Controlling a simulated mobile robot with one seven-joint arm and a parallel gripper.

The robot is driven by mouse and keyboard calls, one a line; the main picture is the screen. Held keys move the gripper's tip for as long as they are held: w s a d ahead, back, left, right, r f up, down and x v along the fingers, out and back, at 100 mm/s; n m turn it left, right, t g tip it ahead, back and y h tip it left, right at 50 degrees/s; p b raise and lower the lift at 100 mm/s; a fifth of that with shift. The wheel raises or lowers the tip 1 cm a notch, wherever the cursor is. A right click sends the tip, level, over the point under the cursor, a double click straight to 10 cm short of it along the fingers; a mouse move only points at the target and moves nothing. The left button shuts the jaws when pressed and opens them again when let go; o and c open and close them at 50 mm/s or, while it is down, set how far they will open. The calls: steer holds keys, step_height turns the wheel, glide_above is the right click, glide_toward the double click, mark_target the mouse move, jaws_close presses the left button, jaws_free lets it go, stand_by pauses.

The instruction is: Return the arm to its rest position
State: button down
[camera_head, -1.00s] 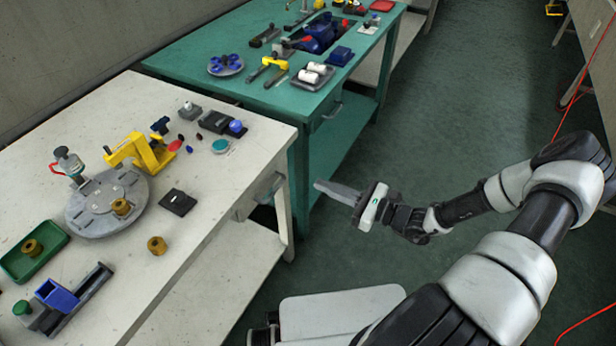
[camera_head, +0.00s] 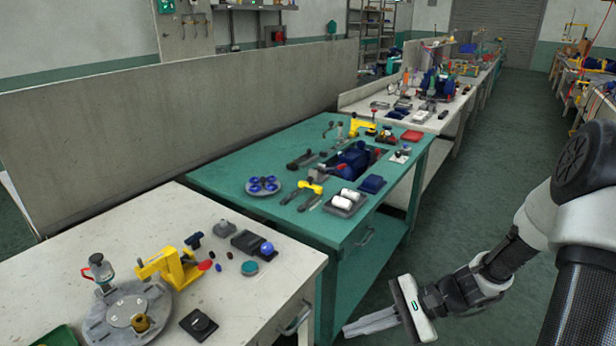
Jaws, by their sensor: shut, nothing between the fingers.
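My gripper (camera_head: 370,323) is at the bottom of the head view, right of the middle. Its fingers are together, point left and hold nothing. It hangs over the green floor, apart from the tables, in front of the green table (camera_head: 299,219) and to the right of the white table (camera_head: 262,303). My arm comes in from the right edge, bent, with its upper part large and close to the camera.
The white table holds a round grey plate (camera_head: 110,325), a yellow clamp (camera_head: 168,268) and small parts. The green table holds a blue pump (camera_head: 352,162) and a tray with white rolls (camera_head: 346,202). The aisle floor (camera_head: 488,180) is clear.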

steer(key=s+d+r+n+t+h, duration=0.25)
steer(key=s+r+n+h, duration=0.4)
steer(key=r, duration=0.55)
steer(key=s+d+r+n+t+h, duration=0.1)
steer(key=s+r+n+t+h, duration=0.35)
steer(key=r, duration=0.75)
step_height(320, 180, up, 20)
steer(key=s+n+g+p, duration=0.1)
steer(key=s+n+p, duration=0.1)
steer(key=p, duration=1.7)
steer(key=shift+g+h+p, duration=0.3)
steer(key=shift+g+h, duration=0.1)
